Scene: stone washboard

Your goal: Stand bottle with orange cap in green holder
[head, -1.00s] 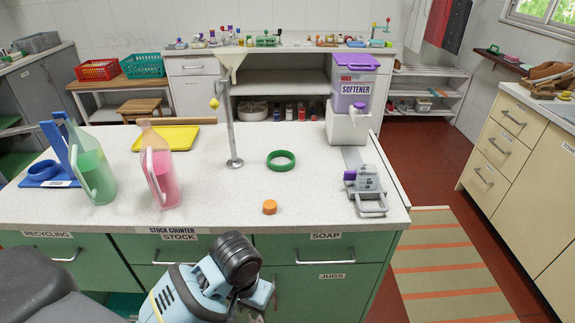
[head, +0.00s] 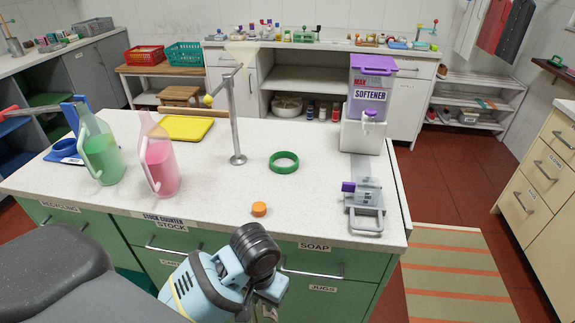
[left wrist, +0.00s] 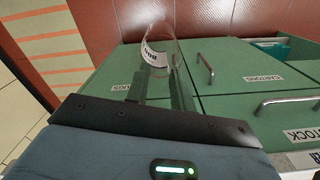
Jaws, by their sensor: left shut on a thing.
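My left gripper (left wrist: 160,92) is shut on a clear bottle (left wrist: 160,55) with a white label, in the left wrist view. The bottle is below counter-top level, in front of the green drawers. No cap shows on its visible part. In the head view my left gripper (head: 270,288) is at the counter's front, and the bottle is hardly visible there. An orange cap (head: 259,209) lies loose on the counter near the front edge. A green ring-shaped holder (head: 284,162) lies empty on the counter behind the cap. My right gripper is not in view.
A metal stand (head: 236,120) rises left of the green ring. A pink jug (head: 160,165) and a green jug (head: 102,155) stand at the left. The counter around the cap is clear.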

